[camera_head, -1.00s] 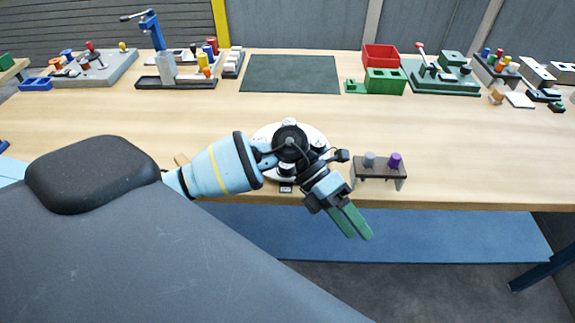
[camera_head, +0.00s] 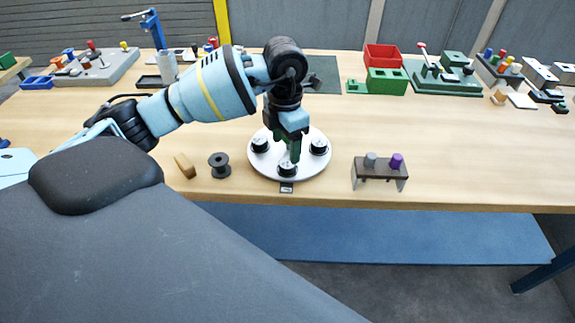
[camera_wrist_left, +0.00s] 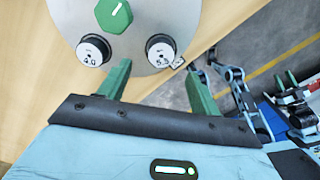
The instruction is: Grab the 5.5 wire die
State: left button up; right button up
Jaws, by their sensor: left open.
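The 5.5 wire die is a black round piece with a white top marked 5.5; it shows in the left wrist view (camera_wrist_left: 161,50) and at the front of the white round plate in the head view (camera_head: 287,170). The 4.0 die (camera_wrist_left: 93,50) sits beside it on the plate (camera_head: 312,170). A green hexagonal knob (camera_wrist_left: 114,16) is at the plate's middle. My left gripper (camera_head: 294,154) points down over the plate, close to the 5.5 die. Its green fingers are apart in the left wrist view (camera_wrist_left: 158,68), with nothing held between them.
A black spool (camera_head: 219,166) and a small wooden piece (camera_head: 184,165) stand left of the plate. A small dark stand (camera_head: 380,172) with grey and purple pegs is to the right. The table's front edge is close below the plate.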

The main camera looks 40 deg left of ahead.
aim_at(288, 162)
pick_arm(q)
jog(key=shift+w+d+f, duration=0.1)
jog(key=shift+f, duration=1.35)
jog(key=shift+w+d+f, duration=0.1)
jog(key=shift+f, duration=1.35)
jog(key=shift+c, duration=0.3)
jog(key=shift+r, duration=0.1)
jog(key=c, duration=1.2)
